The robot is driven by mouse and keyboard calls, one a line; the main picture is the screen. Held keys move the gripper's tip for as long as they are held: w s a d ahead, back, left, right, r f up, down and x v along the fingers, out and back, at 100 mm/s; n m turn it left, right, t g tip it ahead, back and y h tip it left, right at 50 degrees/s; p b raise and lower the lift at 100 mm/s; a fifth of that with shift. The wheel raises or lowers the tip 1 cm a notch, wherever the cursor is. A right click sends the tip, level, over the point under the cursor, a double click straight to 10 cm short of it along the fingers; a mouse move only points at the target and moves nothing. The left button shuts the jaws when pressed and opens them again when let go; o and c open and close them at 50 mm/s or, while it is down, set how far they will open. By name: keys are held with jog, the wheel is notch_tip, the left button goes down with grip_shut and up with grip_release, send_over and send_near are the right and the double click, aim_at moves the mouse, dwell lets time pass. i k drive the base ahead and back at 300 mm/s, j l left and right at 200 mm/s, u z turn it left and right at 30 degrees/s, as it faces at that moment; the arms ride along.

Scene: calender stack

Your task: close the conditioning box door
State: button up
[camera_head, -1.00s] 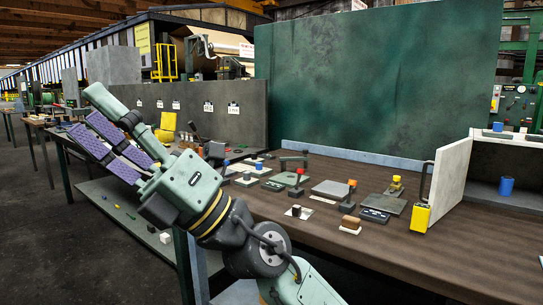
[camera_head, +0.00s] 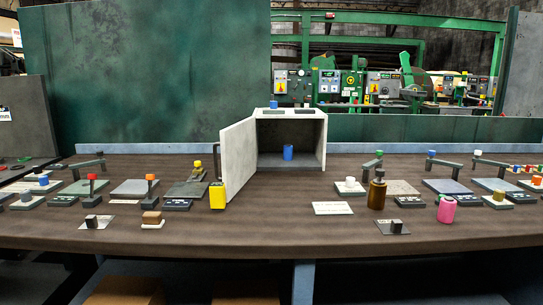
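The conditioning box (camera_head: 318,128) is a pale grey-white box at the back middle of the bench. Its door (camera_head: 240,155) stands wide open, hinged on the box's left side and swung out toward the bench front. A dark handle (camera_head: 218,162) shows along the door's free edge. A blue cylinder (camera_head: 288,152) stands inside the box. My gripper does not show in the current view.
A yellow block (camera_head: 217,195) stands by the door's free edge. A brown bottle (camera_head: 377,193), a pink cylinder (camera_head: 447,208) and a white card (camera_head: 332,208) are to the right. The wooden bench (camera_head: 265,228) is bare in front of the box.

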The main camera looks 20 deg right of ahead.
aim_at(238, 145)
jog(key=i+j+z, duration=0.1)
jog(key=j+z, duration=0.4)
jog(key=z, duration=0.2)
jog(key=i+j+z, duration=0.1)
jog(key=j+z, duration=0.3)
jog(key=k+j+z, duration=0.1)
jog(key=j+z, duration=0.3)
jog(key=j, duration=1.3)
jog(key=k+j, duration=0.15)
jog(key=j, duration=0.45)
jog(key=k+j+z, duration=0.2)
jog(key=i+j, duration=0.3)
jog(key=j+z, duration=0.05)
jog(key=j, duration=0.05)
